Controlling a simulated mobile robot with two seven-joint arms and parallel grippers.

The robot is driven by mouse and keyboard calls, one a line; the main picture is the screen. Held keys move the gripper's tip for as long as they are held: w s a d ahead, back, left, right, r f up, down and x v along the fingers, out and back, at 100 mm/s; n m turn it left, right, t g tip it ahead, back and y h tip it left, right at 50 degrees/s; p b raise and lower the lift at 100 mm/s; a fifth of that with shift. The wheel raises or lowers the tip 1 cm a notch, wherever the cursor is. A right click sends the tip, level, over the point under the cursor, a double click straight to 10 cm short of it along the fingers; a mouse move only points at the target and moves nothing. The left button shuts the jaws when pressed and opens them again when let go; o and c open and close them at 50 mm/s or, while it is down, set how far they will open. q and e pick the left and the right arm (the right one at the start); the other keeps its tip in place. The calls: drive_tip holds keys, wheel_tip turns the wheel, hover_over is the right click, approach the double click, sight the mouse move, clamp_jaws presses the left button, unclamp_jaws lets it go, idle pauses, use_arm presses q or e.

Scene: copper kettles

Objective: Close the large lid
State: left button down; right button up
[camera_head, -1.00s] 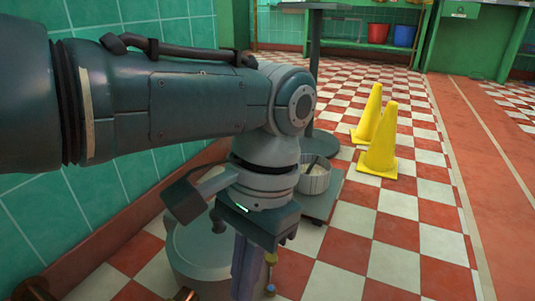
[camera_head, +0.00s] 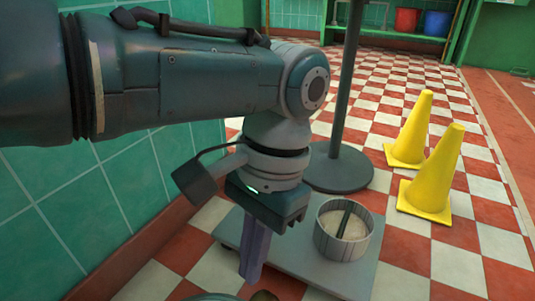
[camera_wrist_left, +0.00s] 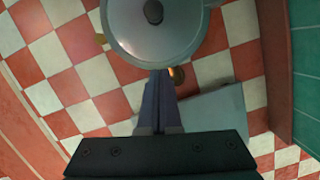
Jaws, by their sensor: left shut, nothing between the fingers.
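A large round grey metal lid (camera_wrist_left: 155,38) with a dark knob in its middle shows at the top of the left wrist view, cut off by the frame edge. Whether it is fully seated cannot be told. Only a sliver of a grey rim (camera_head: 213,297) shows at the bottom edge of the head view. My left gripper (camera_head: 251,277) points down with its purple fingers together and empty. In the left wrist view its fingertips (camera_wrist_left: 160,74) appear at the lid's near edge, beside a small copper-coloured part (camera_wrist_left: 177,75); contact cannot be told. My right gripper is not in view.
A grey platform (camera_head: 300,262) carries a round container (camera_head: 344,247) of pale contents, right of my gripper. A dark post with a round base (camera_head: 338,170) stands behind. Two yellow cones (camera_head: 433,178) stand at the right. A green tiled wall (camera_head: 90,195) borders the left.

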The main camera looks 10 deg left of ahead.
use_arm(q)
drive_tip(key=s+f, duration=0.1)
drive_tip(key=s+f+b, duration=0.1)
drive_tip(key=f, duration=0.1)
drive_tip(key=f+b, duration=0.1)
drive_tip(key=shift+s+a+f, duration=0.15)
drive_tip(key=shift+s+f, duration=0.25)
drive_tip(key=f+b, duration=0.2)
drive_tip(key=w+a+f+b, duration=0.1)
drive_tip(key=shift+f, duration=0.2)
drive_tip(key=shift+a+f, duration=0.15)
drive_tip(key=s, duration=0.1)
drive_tip(key=s+a, duration=0.1)
drive_tip(key=shift+s+a+p, duration=0.1)
drive_tip(key=shift+s+p, duration=0.25)
drive_tip(key=shift+p, duration=0.05)
drive_tip(key=shift+s+a, duration=0.15)
drive_tip(key=shift+s, duration=0.2)
drive_tip(key=shift+a, duration=0.25)
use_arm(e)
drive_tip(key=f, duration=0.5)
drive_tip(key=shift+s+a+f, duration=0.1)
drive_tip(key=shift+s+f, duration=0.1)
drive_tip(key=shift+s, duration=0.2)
use_arm(q)
drive_tip(key=shift+s, duration=0.15)
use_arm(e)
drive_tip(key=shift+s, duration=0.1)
